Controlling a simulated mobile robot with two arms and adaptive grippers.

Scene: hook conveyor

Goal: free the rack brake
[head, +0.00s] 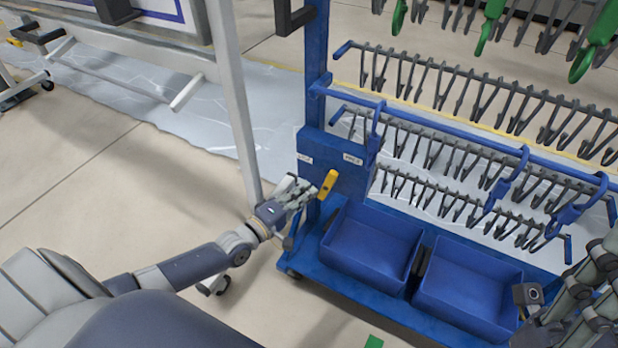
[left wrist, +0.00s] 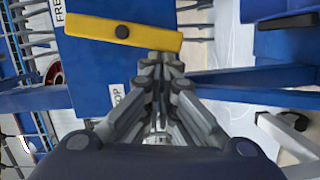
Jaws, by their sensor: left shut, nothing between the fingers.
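The rack brake is a yellow lever (head: 327,184) on the blue post plate (head: 340,160) at the rack's left end. It is a yellow bar (left wrist: 122,31) with a dark pivot in the left wrist view. A FREE label (left wrist: 57,11) stands beyond one side, and a partly hidden label reading "OP" (left wrist: 118,96) stands nearer. My left gripper (head: 312,190) is shut and empty, its tips (left wrist: 160,62) right beside the lever's right end. I cannot tell whether they touch. My right gripper (head: 585,300) is partly cut off at the right edge; its opening is unclear.
The blue rack carries rows of grey hooks (head: 470,90) with several blue and green hangers. Two blue bins (head: 370,245) sit on its base (head: 310,255). A white frame post (head: 235,100) stands just left of the rack.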

